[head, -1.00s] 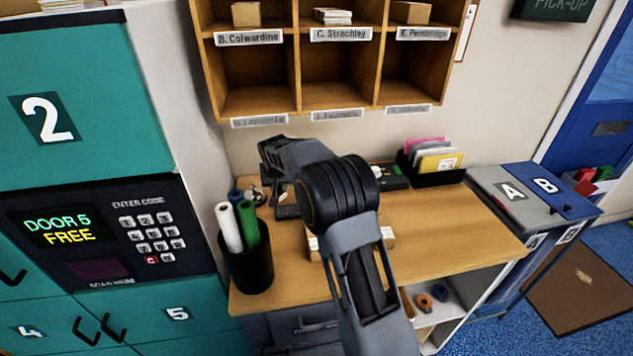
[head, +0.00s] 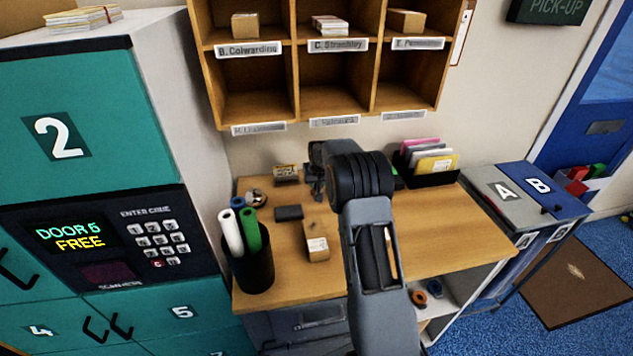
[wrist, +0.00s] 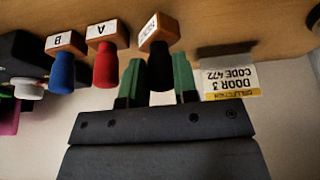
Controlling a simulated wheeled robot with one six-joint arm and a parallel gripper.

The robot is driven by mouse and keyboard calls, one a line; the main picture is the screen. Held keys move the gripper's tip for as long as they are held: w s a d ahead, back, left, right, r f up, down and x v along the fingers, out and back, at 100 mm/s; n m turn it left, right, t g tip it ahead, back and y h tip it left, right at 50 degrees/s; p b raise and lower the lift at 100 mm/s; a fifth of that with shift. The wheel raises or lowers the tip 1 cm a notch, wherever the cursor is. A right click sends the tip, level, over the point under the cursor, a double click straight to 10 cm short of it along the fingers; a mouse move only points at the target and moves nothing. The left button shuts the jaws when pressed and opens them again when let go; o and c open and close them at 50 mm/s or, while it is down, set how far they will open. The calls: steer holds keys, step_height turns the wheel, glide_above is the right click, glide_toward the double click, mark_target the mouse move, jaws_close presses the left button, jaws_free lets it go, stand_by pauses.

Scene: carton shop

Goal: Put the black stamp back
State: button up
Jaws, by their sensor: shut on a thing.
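In the wrist view, which shows the desk at the top, my gripper (wrist: 158,85) has its green fingers shut on the handle of the black stamp (wrist: 158,62). The stamp's wooden base, with a small label, points toward the desk; I cannot tell whether it touches anything. Beside it are the red stamp (wrist: 104,62), marked A, and the blue stamp (wrist: 63,66), marked B, apart from it. In the head view my gripper (head: 316,184) is at the back of the desk, largely behind my arm, and the stamps are hidden there.
A card reading door 3, code 472 (wrist: 229,80) stands close beside the black stamp. Pigeonholes (head: 335,122) hang above. The desk's right front is clear.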

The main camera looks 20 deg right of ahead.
steer(key=shift+f, duration=0.35)
steer(key=shift+f, duration=0.2)
steer(key=o, duration=0.8)
